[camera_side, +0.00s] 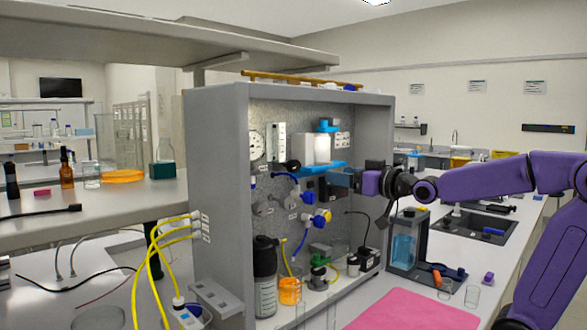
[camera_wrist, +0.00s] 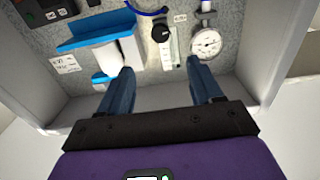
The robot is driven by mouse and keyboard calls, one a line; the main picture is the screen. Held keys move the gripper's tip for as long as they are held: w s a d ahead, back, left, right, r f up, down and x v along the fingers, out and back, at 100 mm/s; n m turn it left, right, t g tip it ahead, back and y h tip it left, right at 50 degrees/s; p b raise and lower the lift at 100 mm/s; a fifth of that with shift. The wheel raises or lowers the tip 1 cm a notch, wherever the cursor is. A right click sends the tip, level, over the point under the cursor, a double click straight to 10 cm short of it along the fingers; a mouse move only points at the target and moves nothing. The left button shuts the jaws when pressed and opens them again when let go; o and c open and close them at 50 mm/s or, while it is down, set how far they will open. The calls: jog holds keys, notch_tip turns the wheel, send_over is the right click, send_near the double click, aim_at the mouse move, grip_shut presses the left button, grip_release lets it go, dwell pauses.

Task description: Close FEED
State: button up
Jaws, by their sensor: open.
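The membrane rig is a grey open-fronted cabinet (camera_side: 222,150) with valves and instruments on its back panel. Labels are too small to read, so I cannot tell which part is FEED. My gripper (camera_side: 338,178) is at the cabinet's open front, in front of the panel's right half. In the wrist view its fingers (camera_wrist: 160,74) are apart with nothing held between them.
A round gauge (camera_side: 257,146) and a white vessel on a blue bracket (camera_side: 315,148) are on the panel. A dark bottle (camera_side: 265,270) and an orange beaker (camera_side: 290,290) stand low in the cabinet. A pink mat (camera_side: 415,310) lies in front. Yellow cables (camera_side: 155,250) hang at left.

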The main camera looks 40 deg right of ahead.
aim_at(297, 168)
jog(key=w, duration=1.7)
jog(key=shift+w, duration=0.15)
jog(key=c, duration=1.1)
jog(key=shift+o, duration=0.2)
